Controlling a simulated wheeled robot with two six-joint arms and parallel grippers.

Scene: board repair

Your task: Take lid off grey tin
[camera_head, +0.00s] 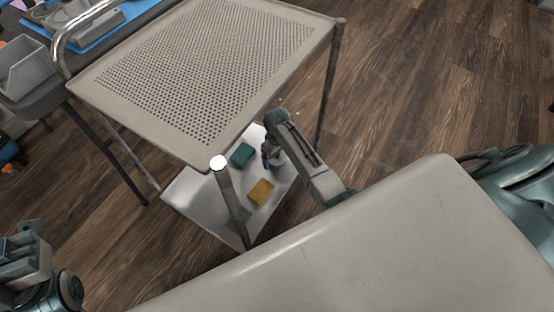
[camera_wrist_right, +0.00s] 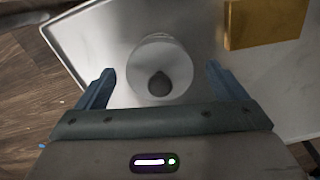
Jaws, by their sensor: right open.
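The grey tin (camera_wrist_right: 160,50) stands on the lower shelf of a cart and is seen from above in the right wrist view. Its round pale top has a dark knob (camera_wrist_right: 158,84) in the middle. My right gripper (camera_wrist_right: 160,70) is open, with one finger to each side of the tin and visible gaps between. In the head view my right gripper (camera_head: 266,157) reaches in under the cart's top, and the tin is mostly hidden by it there.
A yellow box (camera_head: 260,192) lies near the tin; it also shows in the right wrist view (camera_wrist_right: 262,22). The perforated cart top (camera_head: 105,88) and a corner post (camera_head: 231,205) stand close to my arm.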

